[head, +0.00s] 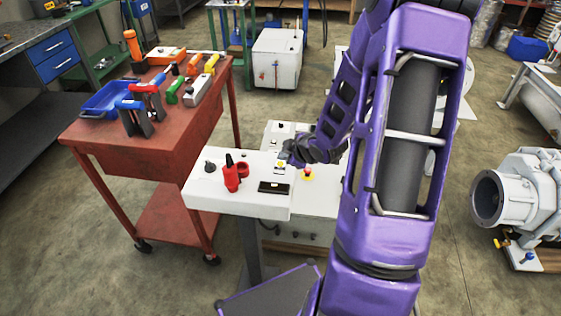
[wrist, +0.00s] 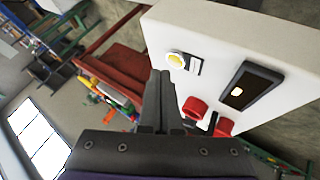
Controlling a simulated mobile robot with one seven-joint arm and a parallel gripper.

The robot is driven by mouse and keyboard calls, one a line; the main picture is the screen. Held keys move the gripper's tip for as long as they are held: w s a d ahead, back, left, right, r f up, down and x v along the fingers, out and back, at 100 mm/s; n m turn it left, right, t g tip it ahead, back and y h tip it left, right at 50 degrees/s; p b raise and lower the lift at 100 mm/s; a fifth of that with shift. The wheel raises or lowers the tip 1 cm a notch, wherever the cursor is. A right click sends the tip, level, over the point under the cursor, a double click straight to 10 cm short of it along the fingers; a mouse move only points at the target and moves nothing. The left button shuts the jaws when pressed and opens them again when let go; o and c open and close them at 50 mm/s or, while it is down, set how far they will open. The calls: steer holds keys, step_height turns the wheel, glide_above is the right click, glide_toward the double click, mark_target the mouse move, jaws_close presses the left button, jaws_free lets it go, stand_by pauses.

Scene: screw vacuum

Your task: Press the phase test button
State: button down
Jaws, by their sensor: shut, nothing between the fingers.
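The white control panel (head: 255,202) stands in the middle of the head view and fills the right of the wrist view (wrist: 200,30). A round pale-yellow button (wrist: 175,59) with a small label beside it sits near the panel's edge. A black rectangular unit (wrist: 250,85) with a small bright spot is further right; it also shows in the head view (head: 273,187). No lettering is readable, so I cannot tell which is the phase test button. My gripper (wrist: 160,74) is shut and empty, its tips close beside the pale-yellow button. Contact cannot be told.
Red parts (head: 233,177) and a black knob (head: 209,166) stand on the panel's left. A red mushroom button (head: 307,175) is right of my gripper. A red tool cart (head: 140,155) with several tools stands left. Floor is clear at the front left.

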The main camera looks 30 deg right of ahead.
step_height(320, 180, up, 5)
steer(key=p, duration=0.4)
stand_by(0.9)
